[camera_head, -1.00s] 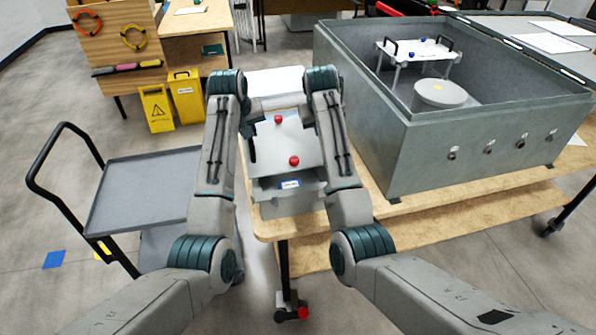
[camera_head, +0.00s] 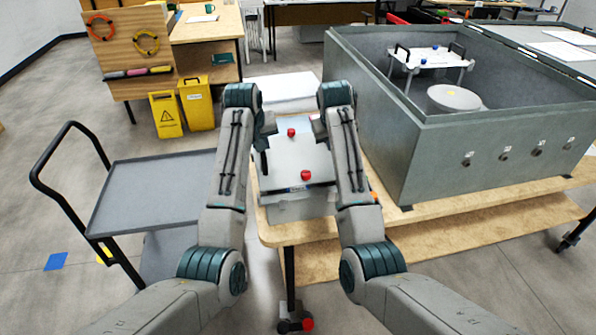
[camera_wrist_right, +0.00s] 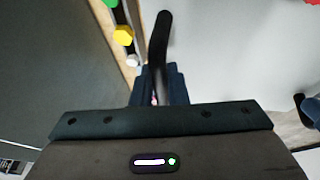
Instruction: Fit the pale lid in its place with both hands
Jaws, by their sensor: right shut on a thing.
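The pale lid (camera_head: 292,158), with two red knobs, is over the pale box (camera_head: 295,210) on the wooden bench. Whether it is seated or slightly above the box, I cannot tell. My right gripper (camera_wrist_right: 158,88) is shut on the lid's black handle (camera_wrist_right: 160,45) on the right side; the lid's pale top (camera_wrist_right: 235,55) fills the right of the wrist view. My left gripper (camera_head: 266,128) is at the lid's left side, by a dark handle (camera_head: 264,162). Its fingers are too small and hidden to read.
A large grey open case (camera_head: 400,150) stands close to the right of my right arm. A grey cart (camera_head: 150,195) is at the left. A white slab (camera_head: 290,90) lies behind the lid. The bench's front edge (camera_head: 310,236) is near the box.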

